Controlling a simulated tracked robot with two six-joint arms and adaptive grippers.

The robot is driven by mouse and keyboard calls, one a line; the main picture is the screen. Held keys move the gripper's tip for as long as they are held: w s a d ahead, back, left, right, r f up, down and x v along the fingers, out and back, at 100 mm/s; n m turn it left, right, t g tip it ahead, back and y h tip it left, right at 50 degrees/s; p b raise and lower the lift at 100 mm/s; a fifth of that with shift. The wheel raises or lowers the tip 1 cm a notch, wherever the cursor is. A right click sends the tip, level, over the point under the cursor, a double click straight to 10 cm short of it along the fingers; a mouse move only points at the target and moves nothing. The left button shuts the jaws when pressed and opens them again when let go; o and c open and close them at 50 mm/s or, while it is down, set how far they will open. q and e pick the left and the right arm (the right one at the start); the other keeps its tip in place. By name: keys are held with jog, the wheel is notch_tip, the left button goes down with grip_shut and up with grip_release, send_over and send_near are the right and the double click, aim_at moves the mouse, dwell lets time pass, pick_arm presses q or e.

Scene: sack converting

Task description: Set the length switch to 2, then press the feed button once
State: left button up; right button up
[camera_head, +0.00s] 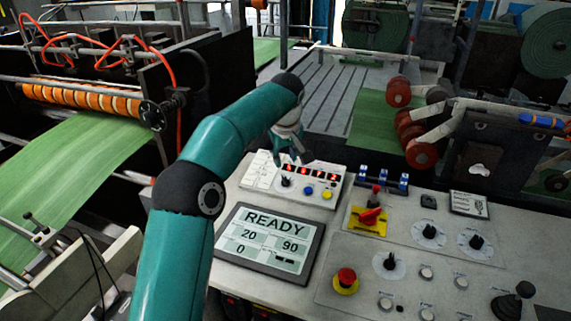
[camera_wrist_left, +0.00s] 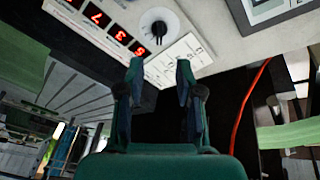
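A white control box (camera_head: 318,178) with red digit displays stands on the console. Its black rotary switch (camera_head: 286,181) is at the front left of the box; a blue button (camera_head: 309,191) and a yellow button (camera_head: 327,194) are to its right. Their labels are too small to read. The black switch also shows in the left wrist view (camera_wrist_left: 157,27), with its pointer setting unclear. My left gripper (camera_head: 300,157) is above the box's back edge. In the wrist view its fingers (camera_wrist_left: 160,78) are apart with nothing between them, clear of the switch. My right gripper is out of view.
A tilted screen (camera_head: 268,238) reads READY, 20, 90 and 0. To the right are a red switch on a yellow plate (camera_head: 370,216), a red mushroom button (camera_head: 346,279) and several black knobs.

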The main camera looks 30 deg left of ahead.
pick_arm(q)
jog(key=shift+r, duration=0.2)
jog(key=shift+c, duration=0.3)
grip_shut()
dwell(0.9)
